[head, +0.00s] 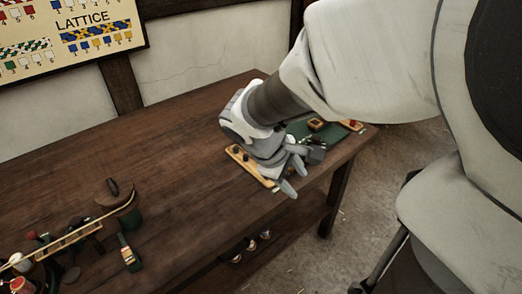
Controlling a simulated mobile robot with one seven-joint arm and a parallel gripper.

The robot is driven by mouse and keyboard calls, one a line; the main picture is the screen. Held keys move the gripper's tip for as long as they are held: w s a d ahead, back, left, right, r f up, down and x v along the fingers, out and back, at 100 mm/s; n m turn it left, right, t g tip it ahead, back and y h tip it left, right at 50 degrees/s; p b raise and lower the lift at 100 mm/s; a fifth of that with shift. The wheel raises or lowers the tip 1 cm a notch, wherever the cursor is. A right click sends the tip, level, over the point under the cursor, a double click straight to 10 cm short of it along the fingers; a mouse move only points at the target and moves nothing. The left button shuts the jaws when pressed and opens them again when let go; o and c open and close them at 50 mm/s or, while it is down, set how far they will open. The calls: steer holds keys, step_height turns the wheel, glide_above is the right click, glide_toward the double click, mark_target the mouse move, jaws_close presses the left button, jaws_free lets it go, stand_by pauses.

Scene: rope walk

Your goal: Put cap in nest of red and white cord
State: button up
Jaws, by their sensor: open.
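My gripper (294,172) is open over the right part of the workbench, near its front edge, with its fingers pointing down and forward. It hangs over a light wooden strip (239,155) with dark knobs and hides part of it. I cannot make out the cap. I cannot make out a nest of red and white cord for certain either; a small red and white thing (18,262) lies in the cluster at the far left, too small to tell. I see nothing between the fingers.
The dark wooden workbench (185,140) is bare in the middle. A green mat (300,130) with a small wooden box (317,124) lies behind my gripper. Small things sit on the lower shelf.

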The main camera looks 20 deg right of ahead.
steer(key=s+a+r+m+t+y, duration=0.4)
steer(key=s+a+r+m+y, duration=0.1)
steer(key=s+a+r+m, duration=0.2)
steer(key=shift+s+a+r+y, duration=0.3)
steer(key=shift+a+r, duration=0.5)
steer(key=shift+a, duration=0.05)
